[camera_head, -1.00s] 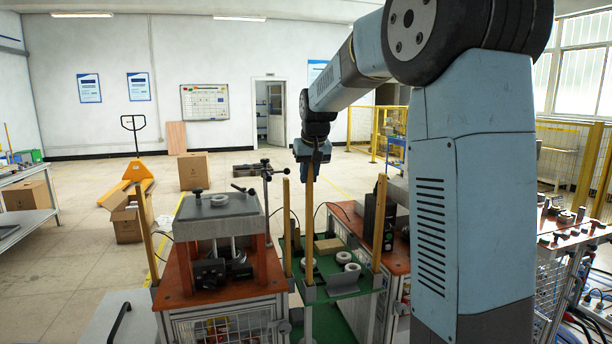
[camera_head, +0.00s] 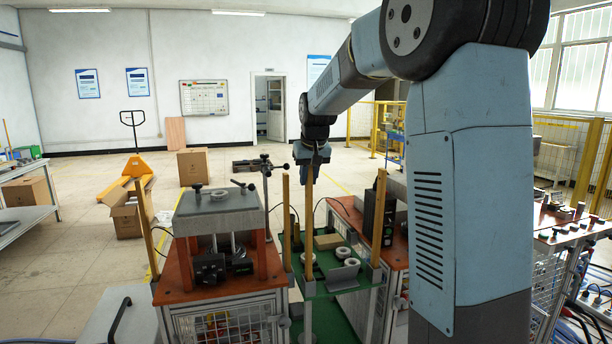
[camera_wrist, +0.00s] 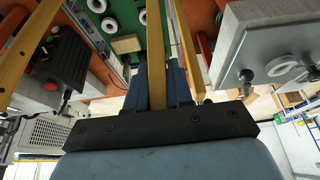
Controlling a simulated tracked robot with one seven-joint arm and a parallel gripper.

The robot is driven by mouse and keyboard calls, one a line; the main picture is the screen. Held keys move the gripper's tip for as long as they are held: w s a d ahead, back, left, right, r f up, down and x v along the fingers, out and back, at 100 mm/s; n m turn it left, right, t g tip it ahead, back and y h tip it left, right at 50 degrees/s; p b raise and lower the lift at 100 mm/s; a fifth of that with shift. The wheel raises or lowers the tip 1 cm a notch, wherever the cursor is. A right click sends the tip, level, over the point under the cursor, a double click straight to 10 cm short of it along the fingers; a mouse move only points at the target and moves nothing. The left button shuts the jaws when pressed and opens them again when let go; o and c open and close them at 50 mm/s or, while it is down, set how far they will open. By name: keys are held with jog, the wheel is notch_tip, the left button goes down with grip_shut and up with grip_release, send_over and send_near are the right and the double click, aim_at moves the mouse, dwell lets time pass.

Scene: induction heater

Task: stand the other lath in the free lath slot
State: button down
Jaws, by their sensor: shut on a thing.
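My gripper (camera_head: 311,158) is shut on a wooden lath (camera_head: 309,200), holding it upright near its top, above the green stand between the two benches. The held lath also shows between the fingers in the wrist view (camera_wrist: 155,60). Its lower end comes down near a white ring and a small grey block at the stand's front edge; I cannot tell if it sits in a slot. Other laths stand upright: one (camera_head: 286,220) left of the held one, one (camera_head: 379,220) to its right, and one (camera_head: 148,232) at the left bench's far-left corner.
White rings (camera_head: 343,253) and a tan block (camera_head: 328,241) lie on the green stand (camera_head: 330,289). A press-like machine (camera_head: 218,216) stands on the left orange-topped bench. A black box (camera_head: 388,215) stands beside the right lath. The floor behind is mostly open.

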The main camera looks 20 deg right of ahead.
aim_at(308, 188)
jog(key=shift+f, duration=1.9)
jog(key=c, duration=0.9)
grip_release()
jog(key=v, duration=1.3)
jog(key=shift+s+r, duration=0.2)
jog(key=shift+r, duration=0.1)
jog(key=shift+t, duration=0.6)
jog(key=s+f, duration=0.3)
jog(key=s, duration=0.7)
jog(key=s+f, duration=0.4)
jog(key=s, duration=0.7)
jog(key=s+f, duration=0.4)
jog(key=s, duration=0.7)
jog(key=shift+s+a, duration=0.1)
jog(key=shift+a, duration=0.25)
